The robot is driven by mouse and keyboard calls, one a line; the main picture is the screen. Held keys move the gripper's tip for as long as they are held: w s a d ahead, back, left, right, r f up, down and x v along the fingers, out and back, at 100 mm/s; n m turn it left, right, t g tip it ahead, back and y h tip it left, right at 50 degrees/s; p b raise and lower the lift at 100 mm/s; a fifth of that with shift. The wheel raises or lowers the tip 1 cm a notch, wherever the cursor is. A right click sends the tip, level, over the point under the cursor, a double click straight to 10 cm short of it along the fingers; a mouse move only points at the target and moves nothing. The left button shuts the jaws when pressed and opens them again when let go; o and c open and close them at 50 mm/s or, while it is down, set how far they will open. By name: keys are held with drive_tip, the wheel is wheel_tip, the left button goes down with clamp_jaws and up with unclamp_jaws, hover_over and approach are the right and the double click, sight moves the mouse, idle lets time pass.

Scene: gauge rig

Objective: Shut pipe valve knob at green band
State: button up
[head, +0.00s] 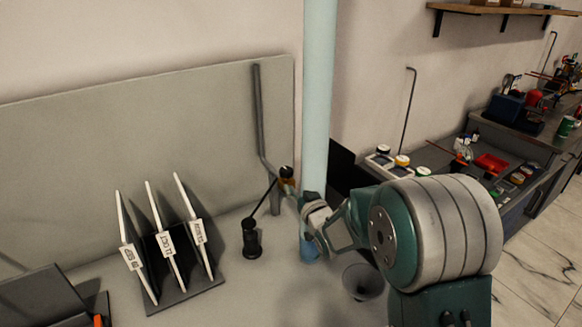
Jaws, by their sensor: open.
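A grey bent pipe (258,115) runs down the panel and ends low near a small brass-coloured fitting with a black knob (286,172) on top. I take this to be the pipe valve. No green band can be made out; the fitting is small and partly behind my gripper. My gripper (298,206) is open, just below and right of the knob, in front of the pale blue column. Its fingertips are small in the picture, and I cannot tell whether they touch the fitting. My green and grey arm covers the lower right of the rig.
A pale blue vertical column (318,90) stands close beside my gripper. A black stand with a thin rod (251,240) is left of it. A rack of labelled white plates (165,240) stands further left. A grey funnel-like cup (364,280) sits below my arm.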

sight(284, 168)
drive_tip(key=x, duration=0.2)
drive_tip(key=a+x, duration=0.1)
drive_tip(key=x, duration=0.1)
drive_tip(key=shift+w+a+f, duration=0.1)
drive_tip(key=shift+w+a, duration=0.05)
drive_tip(key=w, duration=0.4)
drive_tip(key=shift+w+a, duration=0.1)
drive_tip(key=shift+a, duration=0.05)
drive_tip(key=shift+w+a, duration=0.45)
drive_tip(key=shift+a, duration=0.3)
drive_tip(key=shift+d, duration=0.25)
drive_tip(key=c, duration=0.8)
